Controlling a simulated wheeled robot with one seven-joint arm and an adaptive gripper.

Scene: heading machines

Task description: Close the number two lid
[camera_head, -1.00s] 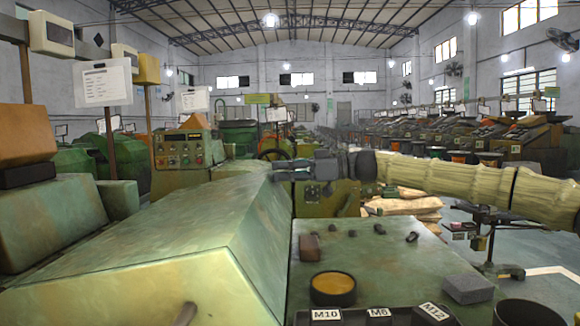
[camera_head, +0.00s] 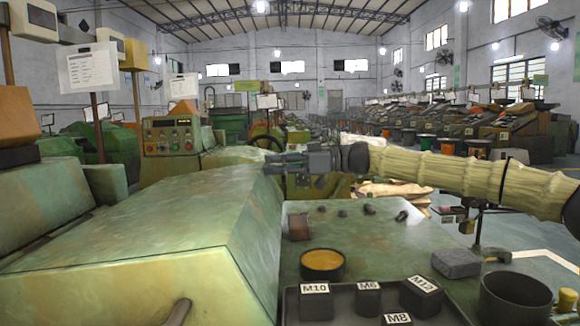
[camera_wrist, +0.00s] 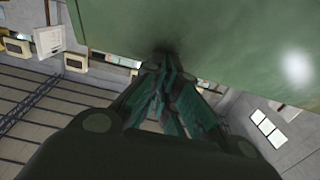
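A large green sloped machine lid (camera_head: 140,222) fills the lower left of the head view, with a bar handle (camera_head: 178,312) at its near bottom edge. It looks lowered, but I cannot tell if it is fully closed. No number shows on it. My gripper (camera_head: 277,164) is at its far right corner, with my arm reaching in from the right. In the wrist view my gripper (camera_wrist: 165,62) has its fingers drawn together, tips at or very near a broad green panel (camera_wrist: 220,35). A dark shadow lies at the tips. Nothing shows between the fingers.
A green worktop (camera_head: 400,243) on the right carries a yellow-filled cup (camera_head: 322,264), labelled M10, M6, M12 and M8 blocks, a grey block (camera_head: 456,263) and a dark bucket (camera_head: 515,298). A control panel (camera_head: 170,136) stands behind the lid. Open floor lies at far right.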

